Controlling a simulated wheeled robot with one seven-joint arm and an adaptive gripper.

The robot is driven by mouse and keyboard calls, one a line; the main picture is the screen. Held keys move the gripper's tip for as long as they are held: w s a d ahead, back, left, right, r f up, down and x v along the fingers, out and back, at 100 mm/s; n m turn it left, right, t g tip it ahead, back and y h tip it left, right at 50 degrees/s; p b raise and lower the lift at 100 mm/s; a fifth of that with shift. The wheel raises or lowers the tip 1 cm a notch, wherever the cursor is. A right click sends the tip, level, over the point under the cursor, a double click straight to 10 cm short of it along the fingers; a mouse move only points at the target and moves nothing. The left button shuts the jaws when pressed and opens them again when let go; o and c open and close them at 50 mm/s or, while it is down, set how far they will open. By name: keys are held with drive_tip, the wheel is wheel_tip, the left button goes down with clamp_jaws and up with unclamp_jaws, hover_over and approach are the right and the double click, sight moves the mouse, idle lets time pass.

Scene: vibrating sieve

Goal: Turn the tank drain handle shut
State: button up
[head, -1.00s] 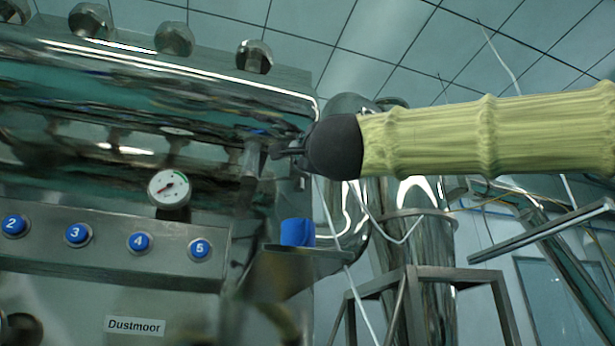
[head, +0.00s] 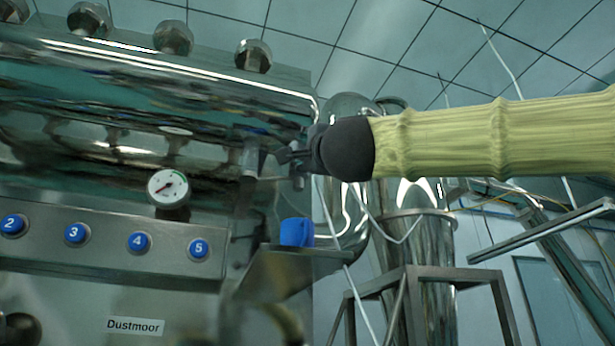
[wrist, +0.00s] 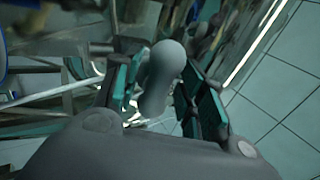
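The drain handle shows in the wrist view as a grey, round-ended grip (wrist: 163,75) between the two teal-padded fingers of my gripper (wrist: 163,95). The fingers stand apart, with a gap visible beside the lower part of the grip. In the head view my gripper (head: 284,156) is dark and small, at the right end of the tank (head: 150,100). A thin metal rod and a short upright piece (head: 298,183) show just below the fingers. The black wrist cover hides part of this spot. I cannot tell the valve's position.
A blue cup-like object (head: 297,232) sits on a metal ledge (head: 300,258) below my gripper. A dial gauge (head: 168,187) and blue numbered buttons (head: 138,241) are on the machine's front. A metal stand (head: 410,285) and shiny pipes are to the right.

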drive_tip(key=shift+a, duration=0.1)
drive_tip(key=shift+s+f, duration=0.35)
drive_tip(key=v, duration=1.1)
drive_tip(key=shift+d, duration=0.25)
